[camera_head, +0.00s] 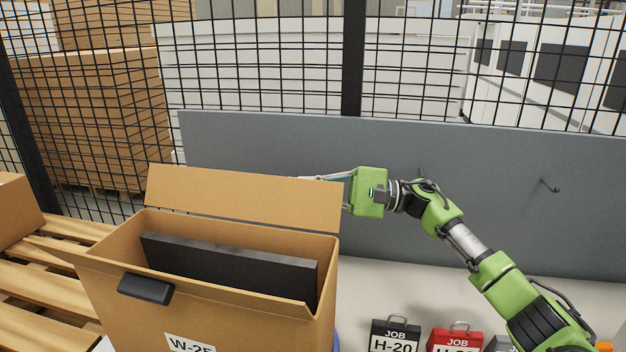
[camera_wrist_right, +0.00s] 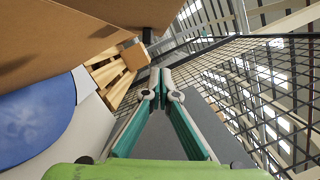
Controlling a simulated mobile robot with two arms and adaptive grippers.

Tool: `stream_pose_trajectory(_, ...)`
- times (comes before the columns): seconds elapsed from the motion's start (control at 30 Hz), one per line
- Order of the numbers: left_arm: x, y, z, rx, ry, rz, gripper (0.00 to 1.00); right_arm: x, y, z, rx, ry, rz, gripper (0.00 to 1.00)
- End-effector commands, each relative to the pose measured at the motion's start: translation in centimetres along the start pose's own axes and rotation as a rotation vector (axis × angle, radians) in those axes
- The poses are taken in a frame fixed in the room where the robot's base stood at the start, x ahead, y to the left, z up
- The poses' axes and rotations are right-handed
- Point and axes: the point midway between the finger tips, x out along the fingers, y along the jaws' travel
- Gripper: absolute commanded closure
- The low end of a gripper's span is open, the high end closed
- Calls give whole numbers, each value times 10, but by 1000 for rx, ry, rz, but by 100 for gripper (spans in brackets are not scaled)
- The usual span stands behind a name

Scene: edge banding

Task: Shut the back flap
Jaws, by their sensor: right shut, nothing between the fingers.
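The open cardboard box (camera_head: 245,312) stands at the lower left of the head view, with a dark panel (camera_head: 230,265) inside. Its back flap (camera_head: 245,196) stands up along the far edge, leaning slightly back. My right gripper (camera_head: 322,178) is behind the flap's upper right corner, and the flap hides part of its fingers. In the wrist view the fingers of this gripper (camera_wrist_right: 160,78) are together and empty. Brown cardboard (camera_wrist_right: 85,28) fills the upper left there; I cannot tell whether the fingers touch the flap. My left gripper is not in view.
A grey board (camera_head: 450,190) and a black mesh fence (camera_head: 260,75) stand behind the box. A wooden pallet (camera_head: 35,290) is at the left. Black (camera_head: 395,335) and red (camera_head: 455,339) job cases stand at the lower right. A blue round surface (camera_wrist_right: 35,115) shows in the wrist view.

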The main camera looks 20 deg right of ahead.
Motion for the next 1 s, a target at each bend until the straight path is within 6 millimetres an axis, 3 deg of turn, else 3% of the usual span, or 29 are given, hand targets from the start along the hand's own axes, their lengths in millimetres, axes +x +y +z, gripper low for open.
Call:
stream_pose_trajectory(0.03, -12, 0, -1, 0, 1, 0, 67, 14, -5, 4, 1, -4, 0, 100)
stream_pose_trajectory(0.2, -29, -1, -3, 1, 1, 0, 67, 51, -5, 4, 2, -3, 0, 100)
stream_pose_trajectory(0.53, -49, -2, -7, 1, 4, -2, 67, 56, -2, 35, 0, 1, 1, 100)
stream_pose_trajectory(1.0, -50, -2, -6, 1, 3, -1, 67, 57, 0, 38, -1, 1, -1, 100)
